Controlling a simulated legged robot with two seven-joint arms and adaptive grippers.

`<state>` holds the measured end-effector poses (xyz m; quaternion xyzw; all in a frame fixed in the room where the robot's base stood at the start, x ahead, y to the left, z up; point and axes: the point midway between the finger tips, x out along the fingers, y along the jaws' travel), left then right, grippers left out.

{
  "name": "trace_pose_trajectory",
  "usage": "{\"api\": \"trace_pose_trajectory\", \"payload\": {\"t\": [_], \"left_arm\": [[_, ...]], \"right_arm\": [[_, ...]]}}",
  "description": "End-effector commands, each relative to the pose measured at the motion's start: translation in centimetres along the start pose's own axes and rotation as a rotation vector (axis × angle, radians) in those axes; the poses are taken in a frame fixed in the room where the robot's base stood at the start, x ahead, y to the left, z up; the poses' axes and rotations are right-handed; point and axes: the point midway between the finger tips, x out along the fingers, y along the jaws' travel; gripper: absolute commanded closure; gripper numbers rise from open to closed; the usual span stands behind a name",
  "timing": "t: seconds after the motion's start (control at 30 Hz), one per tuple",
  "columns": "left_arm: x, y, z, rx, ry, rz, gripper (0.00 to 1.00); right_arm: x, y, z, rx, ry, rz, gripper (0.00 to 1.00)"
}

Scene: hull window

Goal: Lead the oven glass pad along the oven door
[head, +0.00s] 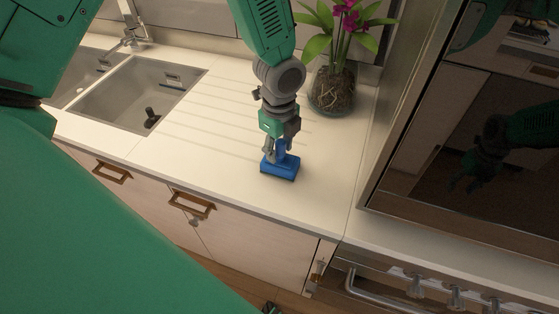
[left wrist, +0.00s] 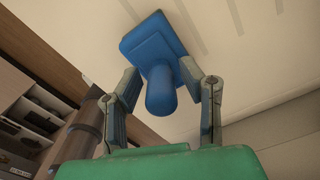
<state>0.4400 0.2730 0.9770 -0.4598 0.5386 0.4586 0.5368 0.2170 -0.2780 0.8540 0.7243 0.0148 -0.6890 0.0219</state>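The blue pad with its upright handle (head: 281,168) is on the white counter, near the front edge. My left gripper (head: 281,150) reaches down over it, one finger on each side of the handle. In the left wrist view the blue pad (left wrist: 152,38) lies beyond the fingertips, and its round handle is between my left gripper's fingers (left wrist: 160,76). The fingertips are very close to the handle; I cannot tell whether they press on it. The dark oven door glass (head: 490,150) is at the right, apart from the pad, and reflects an arm. My right gripper is not in view.
A glass vase (head: 331,90) with a pink-flowered plant stands behind my left gripper. A sink (head: 135,95) with a tap is at the left. A cooker with knobs and a rail (head: 385,290) is below the oven glass. The counter around the pad is clear.

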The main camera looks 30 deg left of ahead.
Motion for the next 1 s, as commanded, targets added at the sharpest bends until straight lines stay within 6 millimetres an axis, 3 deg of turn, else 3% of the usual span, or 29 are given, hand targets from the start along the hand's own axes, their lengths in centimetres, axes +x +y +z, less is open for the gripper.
{"api": "trace_pose_trajectory", "payload": {"t": [0.03,0.07,0.1,0.37,0.93,1.0], "left_arm": [[0.0,0.0,-0.1,0.001,-0.001,0.0,0.88],[0.0,0.0,-0.1,0.001,-0.001,0.0,0.98],[0.0,0.0,-0.1,0.001,-0.001,0.0,1.0],[-0.5,0.0,0.1,0.0,0.001,-0.001,1.0],[-5.1,0.0,0.1,0.0,0.001,0.0,1.0],[-5.4,-0.1,0.1,0.0,0.001,-0.002,1.0]], "right_arm": [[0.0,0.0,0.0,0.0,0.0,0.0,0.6],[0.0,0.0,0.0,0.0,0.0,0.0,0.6],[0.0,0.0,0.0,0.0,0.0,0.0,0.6],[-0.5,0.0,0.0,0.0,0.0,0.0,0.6],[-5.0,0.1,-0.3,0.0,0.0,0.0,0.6],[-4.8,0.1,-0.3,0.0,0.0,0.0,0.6]]}}
